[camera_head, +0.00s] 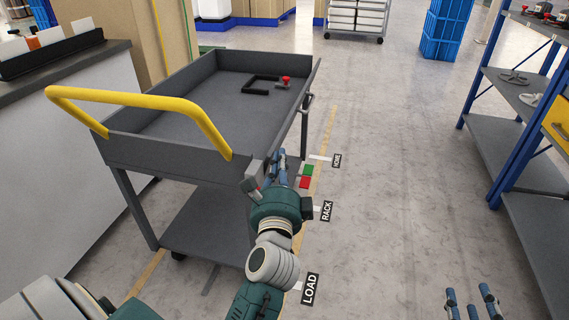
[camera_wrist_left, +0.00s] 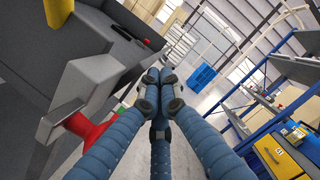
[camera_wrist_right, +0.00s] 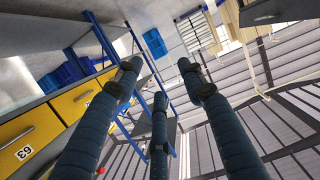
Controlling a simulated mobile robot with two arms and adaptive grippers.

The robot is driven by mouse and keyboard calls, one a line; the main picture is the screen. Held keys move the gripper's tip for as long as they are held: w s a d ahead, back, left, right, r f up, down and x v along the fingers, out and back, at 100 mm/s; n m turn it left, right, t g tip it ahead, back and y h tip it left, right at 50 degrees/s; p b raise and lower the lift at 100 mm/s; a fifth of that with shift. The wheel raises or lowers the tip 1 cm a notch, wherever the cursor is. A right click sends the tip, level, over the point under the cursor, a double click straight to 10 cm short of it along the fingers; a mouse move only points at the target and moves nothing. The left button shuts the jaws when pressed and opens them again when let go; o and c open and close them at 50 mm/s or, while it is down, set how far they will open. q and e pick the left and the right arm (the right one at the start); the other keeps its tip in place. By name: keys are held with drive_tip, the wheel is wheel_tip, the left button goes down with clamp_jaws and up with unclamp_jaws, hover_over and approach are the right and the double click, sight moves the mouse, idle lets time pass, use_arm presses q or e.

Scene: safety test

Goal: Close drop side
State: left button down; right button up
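A grey cart (camera_head: 200,215) with a yellow push handle (camera_head: 135,99) stands left of centre in the head view. Its right side panel (camera_head: 290,118) runs along the top deck; I cannot tell whether it is fully upright. A grey latch block (camera_wrist_left: 85,90) with a red knob (camera_wrist_left: 85,130) sits at the cart's near right corner. My left gripper (camera_head: 280,168) is beside this corner, just right of the latch. Its fingertips (camera_wrist_left: 160,80) are together, with nothing visible between them. My right gripper (camera_head: 470,295) is open and empty, low at the right, away from the cart.
A black bracket and a red-topped piece (camera_head: 285,81) lie on the cart deck. A blue-framed shelf rack (camera_head: 500,85) stands at the right. A grey counter (camera_head: 70,57) is left of the cart. Floor labels LOAD, RACK (camera_head: 326,211) and HOME mark the clear aisle.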

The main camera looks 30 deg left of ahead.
use_arm(q)
drive_tip(key=shift+s+a+r+p, duration=0.25)
drive_tip(key=shift+a+p, duration=0.25)
drive_tip(key=shift+a, duration=0.15)
drive_tip(key=shift+s+a+r+p, duration=0.1)
drive_tip(key=shift+a+r+p, duration=0.15)
drive_tip(key=shift+a+p, duration=0.3)
drive_tip(key=shift+a, duration=0.15)
use_arm(e)
drive_tip(key=s+d+f+g+h, duration=0.2)
drive_tip(key=s+f+g, duration=0.4)
drive_tip(key=s+f, duration=0.3)
wheel_tip(320, 180, down, 2)
drive_tip(key=shift+s+d+f+g, duration=0.25)
drive_tip(key=shift+d+g, duration=0.15)
drive_tip(key=shift+d, duration=0.5)
drive_tip(key=shift+r, duration=0.1)
use_arm(q)
wheel_tip(320, 180, up, 10)
